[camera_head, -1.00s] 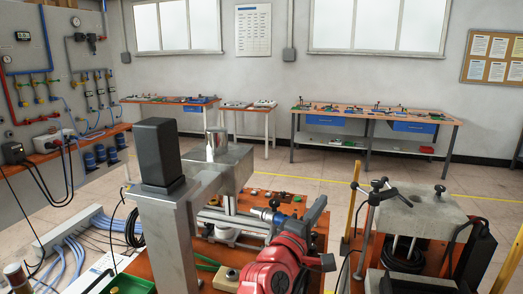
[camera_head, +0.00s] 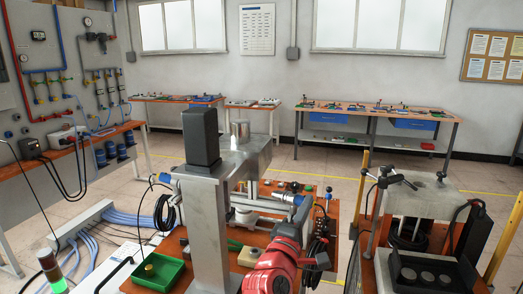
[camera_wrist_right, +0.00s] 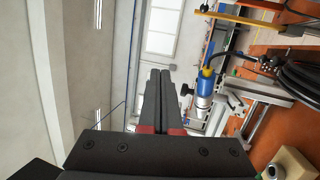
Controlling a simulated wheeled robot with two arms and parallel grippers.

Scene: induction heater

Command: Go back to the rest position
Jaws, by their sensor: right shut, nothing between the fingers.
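My right arm (camera_head: 272,272) is red and rises from the bottom edge of the head view, over the orange bench. My left arm and left gripper are not in view.
A grey metal column (camera_head: 207,220) with a black block (camera_head: 201,137) on top stands left of my right arm. A machine with a metal top (camera_head: 415,195) stands to the right. A green tray (camera_head: 158,271) and signal light (camera_head: 50,268) are at lower left. Open floor (camera_head: 345,180) lies beyond.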

